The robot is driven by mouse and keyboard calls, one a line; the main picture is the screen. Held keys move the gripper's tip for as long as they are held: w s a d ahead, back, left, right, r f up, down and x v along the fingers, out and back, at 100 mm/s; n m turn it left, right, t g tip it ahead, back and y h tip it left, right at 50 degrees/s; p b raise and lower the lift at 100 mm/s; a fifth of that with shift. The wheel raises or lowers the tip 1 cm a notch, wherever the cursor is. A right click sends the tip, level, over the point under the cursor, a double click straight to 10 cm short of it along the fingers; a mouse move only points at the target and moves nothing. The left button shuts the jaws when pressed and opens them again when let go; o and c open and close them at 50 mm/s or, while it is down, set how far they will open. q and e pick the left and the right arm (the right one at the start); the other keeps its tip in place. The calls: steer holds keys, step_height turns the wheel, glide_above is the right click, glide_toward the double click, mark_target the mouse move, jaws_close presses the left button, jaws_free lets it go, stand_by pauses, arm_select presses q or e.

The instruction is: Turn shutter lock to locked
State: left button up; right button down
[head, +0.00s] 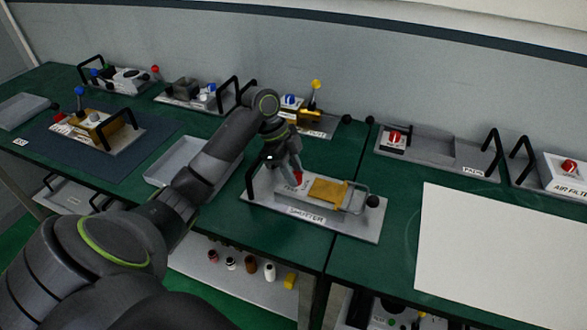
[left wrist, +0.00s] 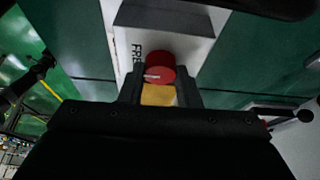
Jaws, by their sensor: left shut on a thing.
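The shutter unit (head: 315,222) is a grey plate labelled "SHUTTER" on the green bench, with a yellow block (head: 327,191), a black handle at its left end and a black ball on its right side. Its red lock knob (head: 299,177) is mostly hidden behind my left gripper (head: 288,174) in the head view. In the left wrist view the red knob (left wrist: 160,67) has a pale mark on its face and sits between the fingers of my left gripper (left wrist: 157,88), which is shut on it. The lettering beside the knob is partly cut off. My right gripper is not in view.
A grey tray (head: 180,163) lies left of the shutter unit. A unit with a yellow lever (head: 315,95) stands behind it. A white panel (head: 500,245) and a unit with a red knob (head: 395,139) are to the right. Small bottles (head: 250,265) stand on the shelf below.

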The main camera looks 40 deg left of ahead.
arm_select(q)
steer(key=n+t+y+p, duration=0.1)
steer(key=n+p, duration=0.3)
steer(key=p, duration=0.1)
steer(key=n+t+y+p, duration=0.1)
steer(key=n+p, duration=0.2)
steer(key=p, duration=0.2)
steer(key=n+t+p, duration=0.1)
steer(key=n+p, duration=0.3)
steer(key=p, duration=0.1)
steer(key=shift+s+d+r+n+y+p, duration=0.2)
steer(key=shift+d+r+n+y+p, duration=0.1)
steer(key=shift+y+p, duration=0.1)
steer(key=n+y+p, duration=0.1)
steer(key=n, duration=0.1)
steer(key=shift+f+n, duration=0.15)
steer(key=shift+n, duration=0.15)
steer(key=shift+d+f+n+y, duration=0.1)
steer(key=shift+n+y, duration=0.5)
steer(key=shift+n, duration=0.9)
steer(key=o, duration=1)
